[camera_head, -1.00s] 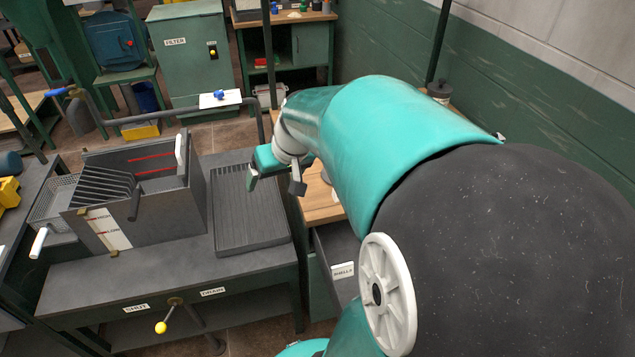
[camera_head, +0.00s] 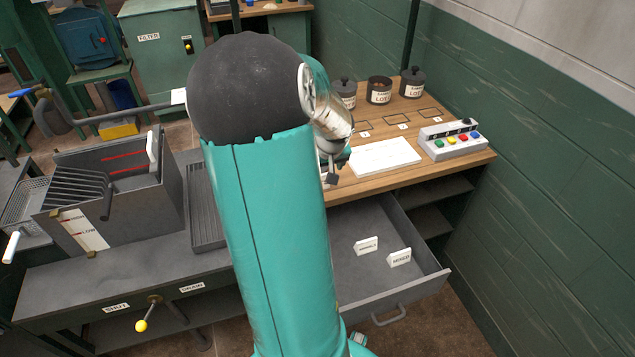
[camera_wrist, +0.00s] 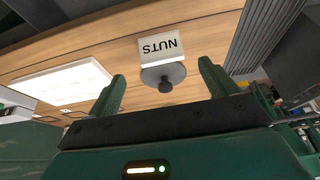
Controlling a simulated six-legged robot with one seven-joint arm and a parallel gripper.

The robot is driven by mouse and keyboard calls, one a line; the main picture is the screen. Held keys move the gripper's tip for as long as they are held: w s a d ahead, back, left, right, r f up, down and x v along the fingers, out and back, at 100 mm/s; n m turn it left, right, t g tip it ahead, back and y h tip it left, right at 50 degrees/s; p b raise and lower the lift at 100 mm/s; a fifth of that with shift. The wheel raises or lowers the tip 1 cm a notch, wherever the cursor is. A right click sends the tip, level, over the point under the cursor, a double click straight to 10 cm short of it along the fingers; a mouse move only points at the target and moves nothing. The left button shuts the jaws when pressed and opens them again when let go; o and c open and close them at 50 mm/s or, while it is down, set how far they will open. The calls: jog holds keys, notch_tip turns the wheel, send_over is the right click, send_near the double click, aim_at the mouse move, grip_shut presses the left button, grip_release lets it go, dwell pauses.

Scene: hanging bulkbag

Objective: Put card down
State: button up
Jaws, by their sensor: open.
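In the head view my gripper (camera_head: 331,171) is over the bench's near left part, partly hidden by my arm. The card cannot be made out there.
An open drawer (camera_head: 372,285) below holds two white cards, one marked MIXED (camera_head: 399,257). A ridged tray (camera_head: 204,205) is at left.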

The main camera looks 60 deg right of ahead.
jog(key=shift+x, duration=3.55)
jog(key=shift+w+a, duration=0.1)
jog(key=c, duration=1.1)
jog(key=shift+r, duration=0.1)
jog(key=shift+c, duration=0.2)
